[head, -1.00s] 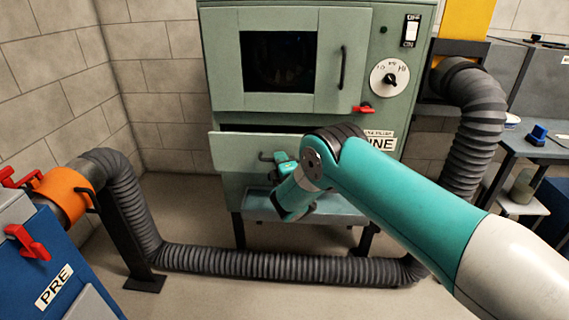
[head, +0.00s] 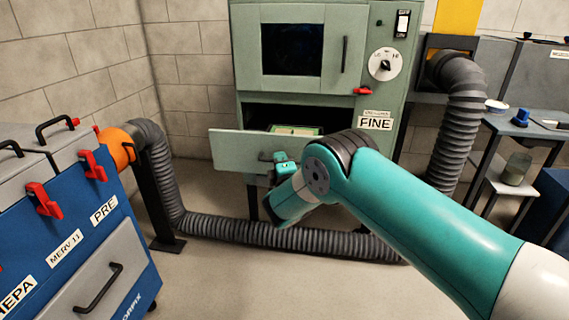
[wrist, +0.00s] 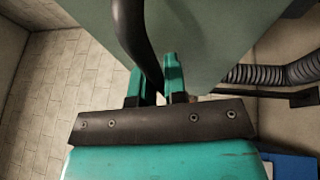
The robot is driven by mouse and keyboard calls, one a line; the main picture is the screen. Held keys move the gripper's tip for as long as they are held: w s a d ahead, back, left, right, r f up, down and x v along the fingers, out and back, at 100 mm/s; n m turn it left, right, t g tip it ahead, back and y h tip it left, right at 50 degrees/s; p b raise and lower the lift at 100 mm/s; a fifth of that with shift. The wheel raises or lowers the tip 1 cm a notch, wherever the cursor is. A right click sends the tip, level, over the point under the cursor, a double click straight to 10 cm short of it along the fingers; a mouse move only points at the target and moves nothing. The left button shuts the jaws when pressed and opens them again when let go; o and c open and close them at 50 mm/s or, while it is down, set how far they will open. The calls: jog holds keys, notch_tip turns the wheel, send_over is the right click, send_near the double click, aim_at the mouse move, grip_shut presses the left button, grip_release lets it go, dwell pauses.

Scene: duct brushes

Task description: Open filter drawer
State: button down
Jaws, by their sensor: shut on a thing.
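The filter drawer (head: 236,150) is a pale green front low on the green cabinet (head: 388,95), beside the FINE label. It stands pulled out, with a dark opening above it and a green-edged filter (head: 296,130) showing inside. My gripper (head: 285,160) is at the drawer's dark handle (head: 266,156). In the wrist view, my gripper's teal fingers (wrist: 158,82) are shut on the dark curved handle (wrist: 132,35), one on each side. The drawer's inside is mostly hidden by its front and my arm.
A blue unit (head: 85,235) with red latches and a PRE label stands at the left. A grey ribbed hose (head: 270,236) runs along the floor below the drawer. A side table (head: 525,128) stands at the right. Floor in front is clear.

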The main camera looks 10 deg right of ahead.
jog(key=shift+s, duration=0.25)
jog(key=c, duration=1.4)
grip_release()
jog(key=shift+c, duration=0.2)
jog(key=b+v, duration=1.7)
jog(key=b, duration=0.6)
jog(key=shift+s, duration=0.2)
